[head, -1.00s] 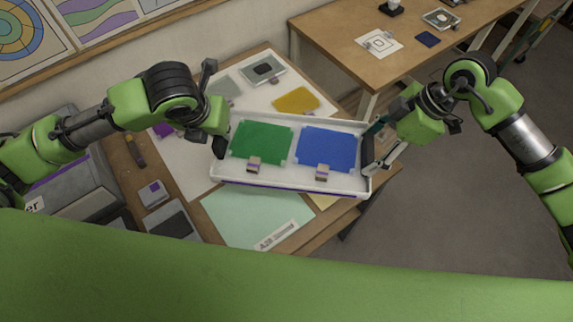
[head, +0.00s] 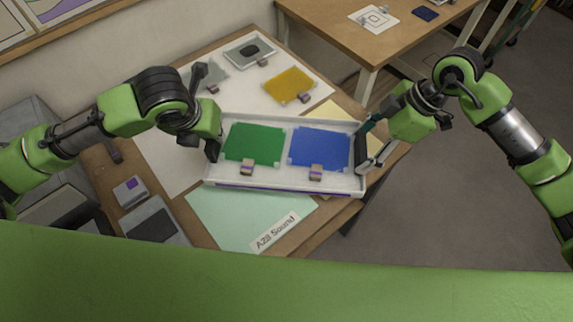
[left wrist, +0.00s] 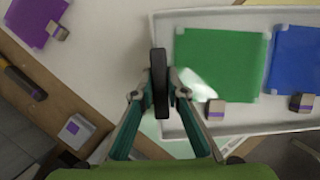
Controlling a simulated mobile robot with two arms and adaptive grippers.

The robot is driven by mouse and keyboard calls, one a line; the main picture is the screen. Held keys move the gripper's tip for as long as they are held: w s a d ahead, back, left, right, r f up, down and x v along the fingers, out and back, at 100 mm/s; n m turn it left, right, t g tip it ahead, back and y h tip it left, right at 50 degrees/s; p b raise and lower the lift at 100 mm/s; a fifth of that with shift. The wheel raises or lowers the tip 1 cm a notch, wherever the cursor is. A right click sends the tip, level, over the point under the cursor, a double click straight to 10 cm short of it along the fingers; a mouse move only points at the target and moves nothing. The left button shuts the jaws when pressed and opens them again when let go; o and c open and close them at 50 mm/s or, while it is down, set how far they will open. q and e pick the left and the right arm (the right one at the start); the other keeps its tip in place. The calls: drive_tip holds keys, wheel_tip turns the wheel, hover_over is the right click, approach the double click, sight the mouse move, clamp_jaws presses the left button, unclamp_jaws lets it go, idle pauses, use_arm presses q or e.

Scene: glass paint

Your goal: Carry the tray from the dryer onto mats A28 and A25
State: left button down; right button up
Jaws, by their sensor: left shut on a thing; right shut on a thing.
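The white tray (head: 285,187) is held level between my grippers in the head view, over the table's front half. It carries a green panel (head: 254,144) and a blue panel (head: 320,149), each with a small tagged clip. My left gripper (head: 212,150) is shut on the tray's left end, at a black handle. The tray also shows in the left wrist view (left wrist: 225,16). My right gripper (head: 363,153) is shut on its right end.
Behind the tray, a yellow panel (head: 290,85) and grey pieces (head: 250,50) lie on white paper. A small grey block (head: 130,190) and a dark-topped grey device (head: 152,229) sit at the left. A second table (head: 330,28) stands at the back right. Open floor lies at right.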

use_arm(q)
drive_tip(key=shift+f, duration=0.1)
use_arm(e)
drive_tip(key=shift+f, duration=0.1)
